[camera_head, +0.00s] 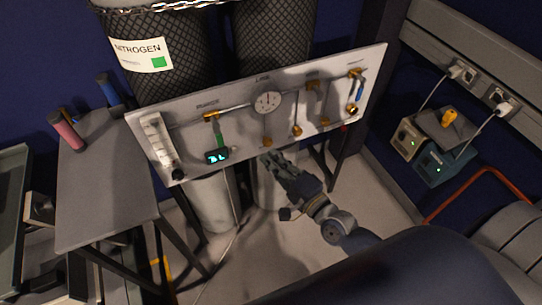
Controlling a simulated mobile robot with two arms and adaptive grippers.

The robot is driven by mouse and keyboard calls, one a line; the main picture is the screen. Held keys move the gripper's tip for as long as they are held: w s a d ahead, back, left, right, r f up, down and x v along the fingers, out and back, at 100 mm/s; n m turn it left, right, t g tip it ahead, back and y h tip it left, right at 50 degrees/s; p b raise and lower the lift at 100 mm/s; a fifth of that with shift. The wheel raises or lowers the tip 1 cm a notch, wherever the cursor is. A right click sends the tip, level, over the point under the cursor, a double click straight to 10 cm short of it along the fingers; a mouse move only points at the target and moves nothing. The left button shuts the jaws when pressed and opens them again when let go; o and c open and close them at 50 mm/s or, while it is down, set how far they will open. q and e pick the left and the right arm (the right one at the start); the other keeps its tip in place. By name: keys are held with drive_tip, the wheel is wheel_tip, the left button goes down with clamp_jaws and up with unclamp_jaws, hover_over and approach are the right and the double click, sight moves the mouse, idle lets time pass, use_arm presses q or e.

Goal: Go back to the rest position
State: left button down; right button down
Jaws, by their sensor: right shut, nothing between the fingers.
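My right gripper (270,158) is in the middle of the head view, at the end of my right arm (332,226), which comes in from the lower right. It is shut, with nothing held. Its fingertips are at the lower edge of the white gas panel (240,125), close below a small brass fitting (267,142); I cannot tell whether they touch it. My left gripper is not in view.
Nitrogen cylinders (165,85) in dark netting stand behind the panel. A grey table (105,190) with pink and blue handled items is at left. Instrument boxes (440,163) with cables sit at right, near a red bar (480,180). Bare floor (365,195) shows below the panel.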

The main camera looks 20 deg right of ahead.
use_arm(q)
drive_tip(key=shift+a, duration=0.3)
use_arm(e)
drive_tip(key=shift+f, duration=0.1)
